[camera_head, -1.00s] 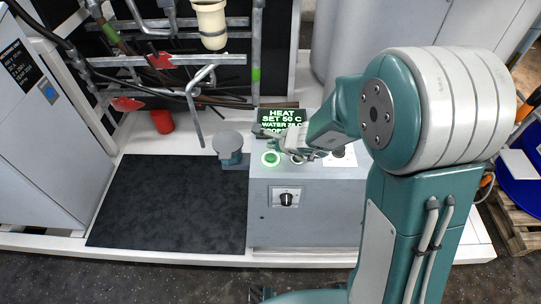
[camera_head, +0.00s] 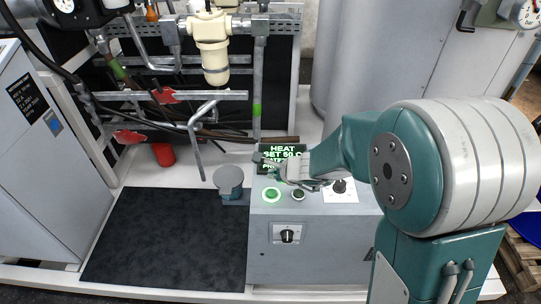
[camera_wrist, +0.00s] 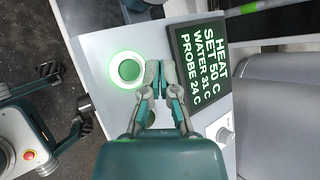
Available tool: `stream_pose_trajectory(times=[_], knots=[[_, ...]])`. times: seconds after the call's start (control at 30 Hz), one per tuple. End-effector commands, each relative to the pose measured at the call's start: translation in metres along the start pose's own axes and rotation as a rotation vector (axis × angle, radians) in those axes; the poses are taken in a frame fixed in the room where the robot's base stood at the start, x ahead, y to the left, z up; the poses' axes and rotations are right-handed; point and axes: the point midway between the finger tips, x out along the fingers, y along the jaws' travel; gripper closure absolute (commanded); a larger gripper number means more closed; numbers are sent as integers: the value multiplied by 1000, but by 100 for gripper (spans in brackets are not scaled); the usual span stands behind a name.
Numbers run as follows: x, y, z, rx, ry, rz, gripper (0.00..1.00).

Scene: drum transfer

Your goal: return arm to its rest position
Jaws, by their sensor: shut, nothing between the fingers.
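My gripper (camera_head: 283,171) is at the left end of my teal and grey arm, over the back of the grey control box (camera_head: 261,240). In the wrist view, my gripper (camera_wrist: 157,70) has its fingers together, with nothing between them. The fingertips appear beside a green-lit round button (camera_wrist: 127,69) on the box top; I cannot tell the height between them. The lit button (camera_head: 271,194) also shows in the head view, just below the gripper. My arm is bent, with its large round joint at the right of the head view.
A display (camera_wrist: 198,62) reads heat set 50 C, water 31 C, probe 24 C. A knob (camera_head: 287,236) is on the box front. A round-topped post (camera_head: 228,178), black mat (camera_head: 165,240) and red cup (camera_head: 163,154) lie left. Pipes and a cream filter (camera_head: 211,45) stand behind.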

Motion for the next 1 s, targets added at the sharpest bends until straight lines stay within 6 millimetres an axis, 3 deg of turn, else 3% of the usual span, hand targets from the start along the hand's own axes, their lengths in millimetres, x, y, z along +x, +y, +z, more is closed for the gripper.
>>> stream_pose_trajectory(times=[0.17, 0.27, 0.47, 0.63, 0.83, 1.0], knots=[[-4, -1, 2, -18, -5, -1, 100], [-21, -4, 13, -113, -31, -4, 100], [-87, 1, 43, -488, -94, 16, 100], [-141, 20, 52, -819, -96, 62, 100], [-201, 49, 43, -1186, -30, 155, 100], [-249, 73, 20, -1463, 86, 273, 100]])
